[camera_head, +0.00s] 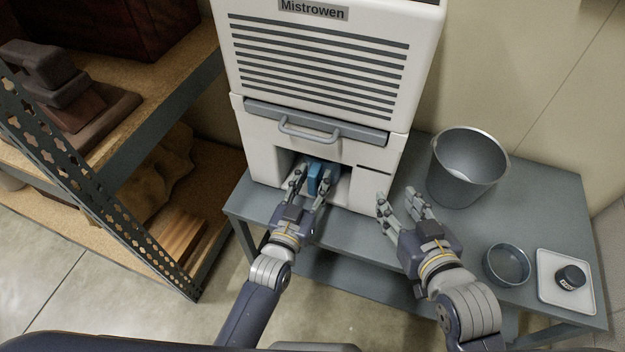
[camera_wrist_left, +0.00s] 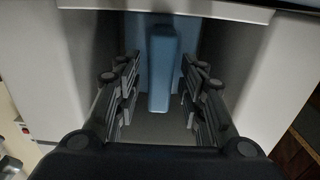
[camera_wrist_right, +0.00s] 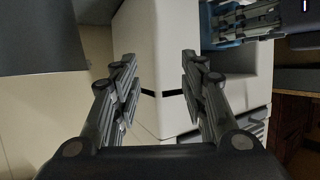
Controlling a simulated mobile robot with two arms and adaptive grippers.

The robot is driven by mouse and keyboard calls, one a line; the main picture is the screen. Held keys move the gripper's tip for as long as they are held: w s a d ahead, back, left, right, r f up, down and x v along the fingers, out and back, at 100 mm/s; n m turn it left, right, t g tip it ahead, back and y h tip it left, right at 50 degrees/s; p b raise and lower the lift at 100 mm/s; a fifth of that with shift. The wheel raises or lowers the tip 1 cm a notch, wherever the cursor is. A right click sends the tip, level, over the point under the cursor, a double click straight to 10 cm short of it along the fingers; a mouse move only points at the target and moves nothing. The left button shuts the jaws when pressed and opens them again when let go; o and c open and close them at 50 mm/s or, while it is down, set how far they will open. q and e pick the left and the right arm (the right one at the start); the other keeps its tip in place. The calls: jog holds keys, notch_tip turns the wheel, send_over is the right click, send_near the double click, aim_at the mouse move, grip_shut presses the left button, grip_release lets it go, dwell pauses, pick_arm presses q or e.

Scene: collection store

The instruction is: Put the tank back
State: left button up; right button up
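The tank shows as a blue block-like part (camera_head: 315,178) inside the open bay at the bottom of the white Mistrowen machine (camera_head: 320,70). In the left wrist view, its blue upright grip (camera_wrist_left: 162,70) stands between my left fingers, with a gap on each side. My left gripper (camera_head: 312,182) is open at the mouth of the bay, around this grip. The rest of the tank is hidden inside the bay. My right gripper (camera_head: 405,202) is open and empty, in front of the machine's right corner. It also shows open in the right wrist view (camera_wrist_right: 155,75).
A grey bucket (camera_head: 468,168) stands on the grey table (camera_head: 540,195) right of the machine. A round grey dish (camera_head: 507,264) and a white tray (camera_head: 552,262) with a small dark jar (camera_head: 570,277) sit near the front right. A shelf rack (camera_head: 120,150) stands at left.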

pick_arm(q)
jog(key=shift+r, duration=0.15)
jog(key=p+v, duration=0.2)
jog(key=v, duration=1)
jog(key=shift+p, duration=0.35)
pick_arm(e)
jog(key=s+d+f+g+h, duration=0.2)
jog(key=s+d+f+g, duration=0.2)
jog(key=s+f+g, duration=0.3)
jog(key=shift+s+f, duration=0.85)
jog(key=shift+s, duration=0.9)
pick_arm(q)
jog(key=s+a+f+n+g+y, duration=0.1)
jog(key=s+a+g+y, duration=0.3)
jog(key=s+a+g, duration=0.6)
jog(key=a+g, duration=0.1)
jog(key=a, duration=0.2)
jog(key=shift+a+y, duration=0.4)
